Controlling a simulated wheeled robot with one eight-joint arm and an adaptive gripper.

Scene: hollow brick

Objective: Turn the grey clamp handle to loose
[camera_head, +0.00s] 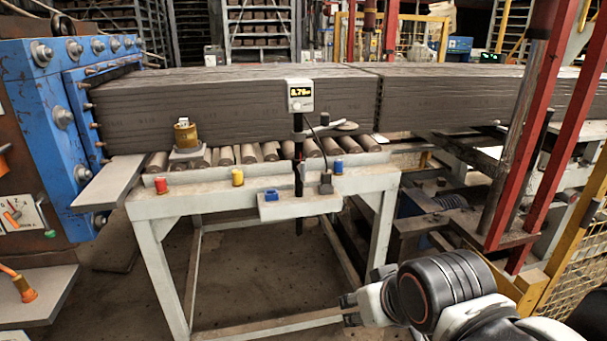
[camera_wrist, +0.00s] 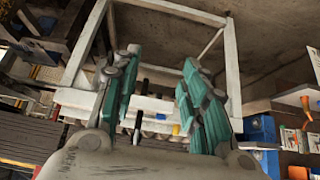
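A dark upright post (camera_head: 298,150) with a digital display (camera_head: 300,94) stands at the front of the white roller table. A small grey part (camera_head: 326,183), which looks like the clamp handle, sits low beside the post, above a white bracket (camera_head: 300,206). Its exact turn angle is too small to tell. My gripper (camera_wrist: 160,68) is open and empty, its two teal-padded fingers wide apart. In the head view, my gripper (camera_head: 350,306) is at lower right, below and apart from the handle. I cannot pick out the handle in the wrist view.
A long dark clay column (camera_head: 230,105) lies on the rollers. Blue machinery (camera_head: 45,85) stands at left, red posts (camera_head: 530,130) at right. Red, yellow and blue small blocks (camera_head: 237,177) sit along the table's front rail. Open floor (camera_head: 255,260) lies under the table.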

